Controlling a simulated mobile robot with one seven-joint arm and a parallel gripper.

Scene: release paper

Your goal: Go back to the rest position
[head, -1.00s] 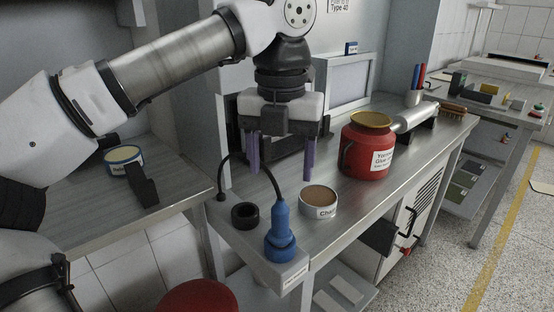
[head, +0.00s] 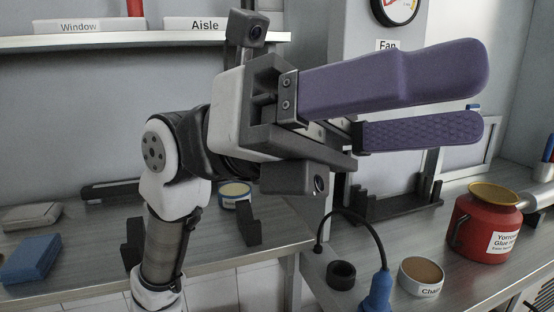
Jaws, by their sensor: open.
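My gripper (head: 482,100) is raised high in the head view, close to the camera. Its two purple fingers point to the right and stand apart, with nothing between them. My arm is folded up at the left of the workbench, and the gripper is above the bench, clear of everything on it. The fingers cover part of the wall and the frame behind them.
On the right bench stand a red glue pot (head: 485,227), a round tin (head: 421,275), a black ring (head: 341,274) and a blue corded tool (head: 377,292). A blue block (head: 31,259) and a small tin (head: 234,194) are on the left bench. A shelf (head: 140,40) is above.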

